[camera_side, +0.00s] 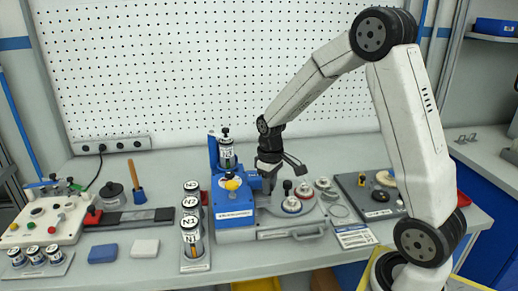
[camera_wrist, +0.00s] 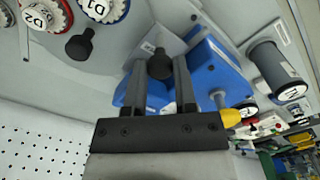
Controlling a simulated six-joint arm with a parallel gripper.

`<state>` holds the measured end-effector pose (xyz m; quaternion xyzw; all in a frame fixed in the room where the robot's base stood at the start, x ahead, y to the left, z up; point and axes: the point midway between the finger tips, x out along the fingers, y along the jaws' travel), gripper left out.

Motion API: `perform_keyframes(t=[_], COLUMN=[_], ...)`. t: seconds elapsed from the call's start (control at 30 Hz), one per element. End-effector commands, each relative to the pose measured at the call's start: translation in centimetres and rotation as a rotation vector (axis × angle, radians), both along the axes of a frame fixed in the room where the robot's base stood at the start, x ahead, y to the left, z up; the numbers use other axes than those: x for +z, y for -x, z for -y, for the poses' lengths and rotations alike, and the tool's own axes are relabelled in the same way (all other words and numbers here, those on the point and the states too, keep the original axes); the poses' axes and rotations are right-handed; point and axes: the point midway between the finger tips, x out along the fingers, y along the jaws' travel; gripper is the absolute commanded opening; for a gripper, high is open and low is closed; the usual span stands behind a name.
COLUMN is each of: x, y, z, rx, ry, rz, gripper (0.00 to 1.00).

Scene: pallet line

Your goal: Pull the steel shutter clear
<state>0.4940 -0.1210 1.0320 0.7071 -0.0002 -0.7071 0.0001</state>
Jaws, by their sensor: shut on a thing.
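My gripper (camera_side: 268,182) points down at the right side of the blue station (camera_side: 234,208). In the wrist view, its two fingers (camera_wrist: 160,68) are shut on a black knob (camera_wrist: 160,62). The knob stands at a pale steel plate, which looks like the shutter (camera_wrist: 166,38), beside the blue housing (camera_wrist: 215,72). How far the plate reaches into the housing is hidden by the fingers and knob. In the side view my gripper and the housing hide the plate.
A labelled canister (camera_side: 227,155) stands upright in the station, near a yellow knob (camera_side: 232,183). Several labelled canisters stand in a rack (camera_side: 194,266) to the left. Round labelled parts (camera_side: 291,205) and a black knob (camera_side: 287,186) sit on the grey base close right of my gripper.

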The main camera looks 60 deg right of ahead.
Motion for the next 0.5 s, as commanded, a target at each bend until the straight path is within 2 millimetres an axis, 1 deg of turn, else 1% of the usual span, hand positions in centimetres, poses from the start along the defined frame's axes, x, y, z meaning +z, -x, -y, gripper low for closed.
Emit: perform_keyframes(t=[0.03, 0.23, 0.33, 0.5], x=[0.1, 0.1, 0.1, 0.1], y=[0.4, 2.2, 2.8, 3.0], z=[-0.5, -2.4, -2.9, -3.0], rx=[0.003, 0.003, 0.002, 0.000], ry=[0.000, 0.000, -0.001, 0.000], rz=[0.002, 0.002, 0.001, 0.002], gripper=[0.00, 0.00, 0.00, 0.00])
